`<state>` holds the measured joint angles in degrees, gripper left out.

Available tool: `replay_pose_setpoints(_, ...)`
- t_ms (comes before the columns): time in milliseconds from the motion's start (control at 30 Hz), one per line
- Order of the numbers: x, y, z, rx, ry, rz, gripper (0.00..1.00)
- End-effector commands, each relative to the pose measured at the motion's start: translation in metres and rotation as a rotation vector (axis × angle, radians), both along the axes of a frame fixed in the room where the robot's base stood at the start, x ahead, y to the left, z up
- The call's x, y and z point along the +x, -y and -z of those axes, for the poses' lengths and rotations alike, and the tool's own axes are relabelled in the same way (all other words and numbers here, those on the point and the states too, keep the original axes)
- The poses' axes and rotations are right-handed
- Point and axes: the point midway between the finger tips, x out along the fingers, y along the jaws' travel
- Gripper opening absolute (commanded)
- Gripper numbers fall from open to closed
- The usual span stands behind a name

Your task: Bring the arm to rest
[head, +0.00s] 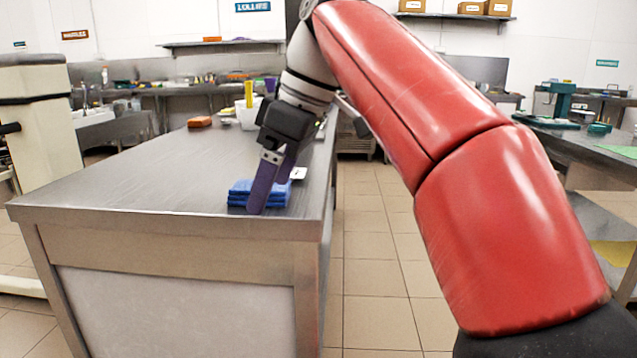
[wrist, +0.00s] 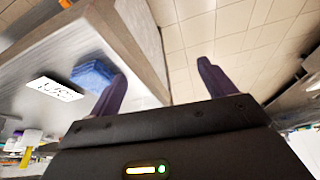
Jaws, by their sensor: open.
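My gripper (head: 272,184) hangs from my red arm over the near right part of the steel table (head: 165,170), its purple fingers pointing down. The fingers are apart with nothing between them; they also show in the wrist view (wrist: 160,90). A stack of blue folded cloths (head: 240,193) lies on the table just behind the fingers, partly hidden by them. In the wrist view the blue stack (wrist: 93,74) is beside the left finger. I cannot tell whether a finger touches it.
A white card (wrist: 55,89) lies near the stack. An orange block (head: 199,122) and a white container (head: 247,113) stand farther back on the table. A cream machine (head: 45,130) is at the left. Tiled floor (head: 375,270) is open right of the table; another counter (head: 590,150) is at the right.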

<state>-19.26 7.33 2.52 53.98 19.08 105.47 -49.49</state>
Motion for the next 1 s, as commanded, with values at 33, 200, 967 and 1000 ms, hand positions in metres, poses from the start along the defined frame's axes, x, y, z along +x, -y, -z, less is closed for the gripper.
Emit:
replay_pose_setpoints(33, -0.002, 0.004, 0.002, -0.001, -0.001, 0.027, 0.83)
replay_pose_setpoints(200, -0.005, 0.021, 0.013, -0.004, -0.004, 0.150, 0.83)
replay_pose_setpoints(967, -0.115, 0.191, 0.228, 0.039, 0.068, 1.222, 0.83)
replay_pose_setpoints(1000, -0.122, 0.197, 0.241, 0.045, 0.074, 1.259, 0.83)
